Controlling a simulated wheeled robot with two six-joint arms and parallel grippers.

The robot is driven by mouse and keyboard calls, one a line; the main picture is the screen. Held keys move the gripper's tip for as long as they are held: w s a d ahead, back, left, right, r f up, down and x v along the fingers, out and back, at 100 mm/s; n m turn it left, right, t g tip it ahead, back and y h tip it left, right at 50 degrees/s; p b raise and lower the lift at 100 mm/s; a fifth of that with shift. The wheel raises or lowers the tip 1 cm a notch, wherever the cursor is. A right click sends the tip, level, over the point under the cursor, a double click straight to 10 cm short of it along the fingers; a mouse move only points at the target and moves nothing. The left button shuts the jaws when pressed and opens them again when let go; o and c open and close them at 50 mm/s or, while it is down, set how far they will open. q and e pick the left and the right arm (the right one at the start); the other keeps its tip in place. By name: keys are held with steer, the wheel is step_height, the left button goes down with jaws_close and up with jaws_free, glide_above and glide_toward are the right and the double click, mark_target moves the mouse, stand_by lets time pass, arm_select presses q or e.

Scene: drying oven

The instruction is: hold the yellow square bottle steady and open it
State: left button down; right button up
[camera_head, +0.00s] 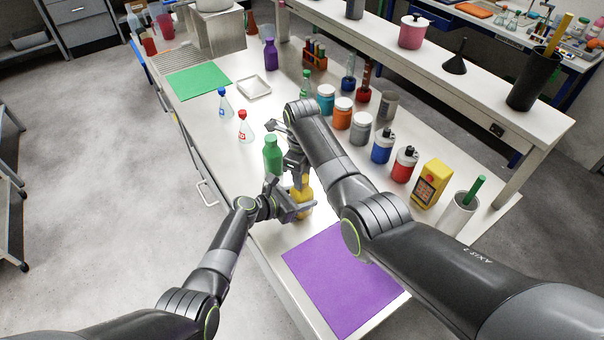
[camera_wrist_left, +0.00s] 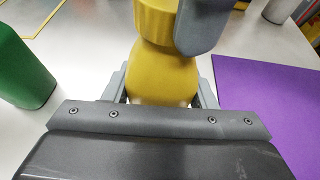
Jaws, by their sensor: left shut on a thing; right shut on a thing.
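The yellow bottle (camera_head: 303,199) stands on the white bench, partly hidden by my grippers in the head view. In the left wrist view the yellow bottle (camera_wrist_left: 163,78) fills the middle, with its ribbed yellow cap (camera_wrist_left: 155,20) on top. My left gripper (camera_head: 291,208) is shut around the bottle's body from the left; its fingers (camera_wrist_left: 163,92) show on both sides of the body. My right gripper (camera_head: 297,180) comes from above and is shut at the cap. One grey finger of it (camera_wrist_left: 200,22) covers the cap's right side in the left wrist view.
A green bottle (camera_head: 273,156) stands close behind and left of the yellow one, also in the left wrist view (camera_wrist_left: 22,70). A purple mat (camera_head: 342,275) lies at front right. Several jars and bottles, including a blue one (camera_head: 382,147), line the bench's right side.

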steer(key=n, duration=0.4)
steer(key=shift+n, duration=0.4)
steer(key=n, duration=0.7)
steer(key=shift+n, duration=0.3)
steer(key=n, duration=0.3)
steer(key=shift+r, duration=0.1)
steer(key=n, duration=0.6)
steer(key=shift+w, duration=0.1)
steer(key=n, duration=3.1)
steer(key=shift+r, duration=0.1)
